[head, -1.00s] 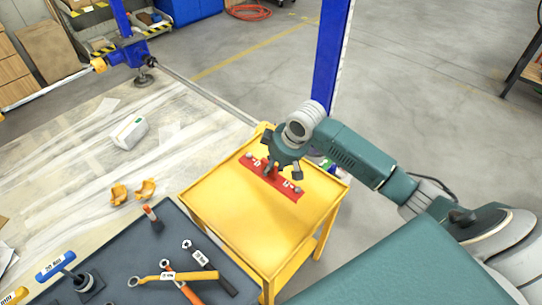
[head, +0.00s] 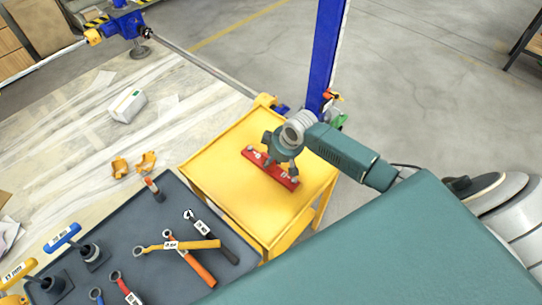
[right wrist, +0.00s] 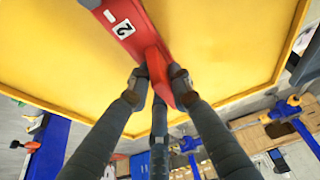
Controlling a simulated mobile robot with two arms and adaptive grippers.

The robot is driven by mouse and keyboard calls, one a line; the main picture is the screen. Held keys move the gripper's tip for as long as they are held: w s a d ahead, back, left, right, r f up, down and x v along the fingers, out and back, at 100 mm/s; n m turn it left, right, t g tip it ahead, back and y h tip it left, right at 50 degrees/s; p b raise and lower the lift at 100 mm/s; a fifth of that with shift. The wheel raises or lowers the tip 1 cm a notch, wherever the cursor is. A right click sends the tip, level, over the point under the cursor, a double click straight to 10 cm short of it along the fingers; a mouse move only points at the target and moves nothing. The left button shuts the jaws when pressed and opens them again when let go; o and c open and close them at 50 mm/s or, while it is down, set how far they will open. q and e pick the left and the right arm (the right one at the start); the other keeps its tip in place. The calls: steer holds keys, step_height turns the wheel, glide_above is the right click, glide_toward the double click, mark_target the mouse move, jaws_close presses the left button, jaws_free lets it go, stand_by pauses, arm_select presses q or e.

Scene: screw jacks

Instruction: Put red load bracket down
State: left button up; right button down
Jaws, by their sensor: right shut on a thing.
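The red load bracket (head: 283,176) is a long flat bar with small bolts and white labels. It is over the middle of the yellow cart top (head: 225,160), very close to the surface; I cannot tell whether it touches. My right gripper (head: 277,164) comes down on it from above and is shut on its middle. In the right wrist view the dark fingers of the right gripper (right wrist: 158,84) close around a red stem of the bracket (right wrist: 140,30), which bears a "2" label. The left gripper is not in view.
A dark mat (head: 150,225) with wrenches and several T-handled tools lies left of the cart. Orange clamps (head: 133,166) and a white box (head: 127,105) lie on the pale surface beyond. A blue post (head: 325,55) stands behind the cart. The cart top around the bracket is clear.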

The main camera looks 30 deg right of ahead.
steer(key=shift+w, duration=0.1)
steer(key=c, duration=1.6)
jaws_free()
steer(key=shift+o, duration=0.2)
steer(key=shift+r, duration=0.2)
steer(key=v, duration=1.2)
steer(key=shift+s, duration=0.2)
steer(key=shift+a+f, duration=0.1)
steer(key=shift+f, duration=0.05)
